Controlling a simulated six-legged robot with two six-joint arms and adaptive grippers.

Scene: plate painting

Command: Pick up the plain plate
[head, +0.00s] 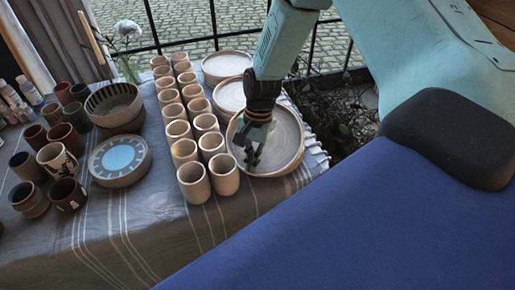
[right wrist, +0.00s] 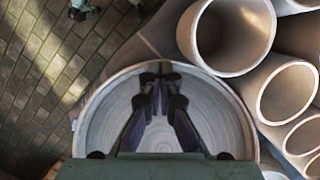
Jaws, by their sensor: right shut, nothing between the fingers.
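Plain unpainted plates stand in a column at the right of the table in the head view: the nearest plain plate (head: 286,140), a middle one (head: 228,96) and a far one (head: 226,65). My right gripper (head: 252,160) points down over the nearest plate, in front of its inside. The right wrist view shows this round, pale plate (right wrist: 218,118) below the gripper (right wrist: 156,72). The fingers are together and empty, over the plate's inside. I cannot tell whether the tips touch the plate. My left gripper is not in view.
Two rows of plain cups (head: 194,182) stand close left of the plates. A painted blue plate (head: 120,160), a striped bowl (head: 114,102) and several dark cups (head: 57,160) stand further left. The striped tablecloth (head: 110,225) is clear at the front. A railing runs behind.

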